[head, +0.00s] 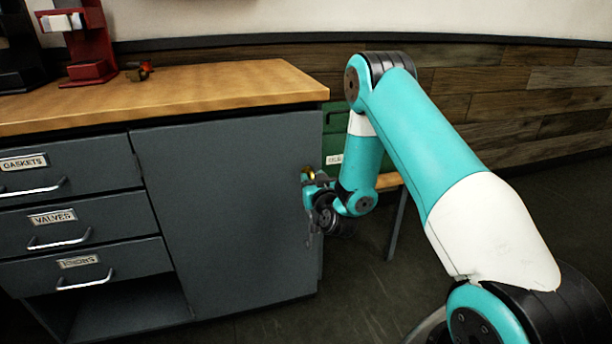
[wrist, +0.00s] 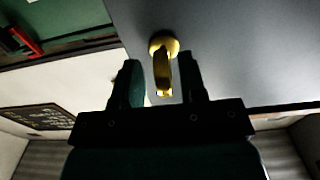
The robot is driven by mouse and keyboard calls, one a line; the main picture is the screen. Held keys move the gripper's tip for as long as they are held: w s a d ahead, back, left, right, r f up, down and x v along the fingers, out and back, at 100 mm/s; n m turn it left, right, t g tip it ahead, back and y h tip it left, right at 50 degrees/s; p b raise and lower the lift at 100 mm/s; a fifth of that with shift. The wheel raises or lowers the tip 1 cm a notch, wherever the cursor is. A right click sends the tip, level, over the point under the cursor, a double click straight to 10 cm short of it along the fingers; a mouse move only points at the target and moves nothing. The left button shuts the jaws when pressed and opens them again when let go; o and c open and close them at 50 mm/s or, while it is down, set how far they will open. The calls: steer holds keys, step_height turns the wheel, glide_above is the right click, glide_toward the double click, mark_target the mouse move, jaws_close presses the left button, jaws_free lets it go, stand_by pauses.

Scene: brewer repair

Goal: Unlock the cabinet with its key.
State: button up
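The grey cabinet door (head: 230,215) is closed, under the wooden counter. A round brass lock (wrist: 163,45) is on the door near its edge; a small brass spot of it (head: 308,171) shows in the head view, partly hidden by my gripper. The brass key (wrist: 162,76) sticks out from the lock toward the wrist camera; how deep it sits is hidden. My gripper (wrist: 160,78) is at the lock, with one finger on each side of the key. A gap shows between the key and the fingers, so the gripper is open. It also shows in the head view (head: 309,183).
Labelled drawers (head: 60,220) with bar handles are left of the door. A red machine (head: 90,50) stands on the counter (head: 200,88). A green unit (head: 337,140) is right of the cabinet, behind my arm. The floor in front is clear.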

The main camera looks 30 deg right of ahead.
steer(key=shift+w, duration=0.3)
steer(key=shift+a, duration=0.1)
jaws_close()
steer(key=shift+a, duration=0.1)
steer(key=m+b, duration=0.1)
steer(key=m, duration=0.3)
steer(key=shift+m+b, duration=0.3)
steer(key=shift+b, duration=0.05)
steer(key=m+b, duration=0.1)
steer(key=m, duration=0.3)
steer(key=shift+f+m+b, duration=0.1)
steer(key=shift+m+b, duration=0.2)
steer(key=m+b, duration=0.1)
steer(key=m, duration=0.3)
steer(key=shift+m, duration=0.3)
steer(key=shift+m+b, duration=0.6)
steer(key=shift+m, duration=1.5)
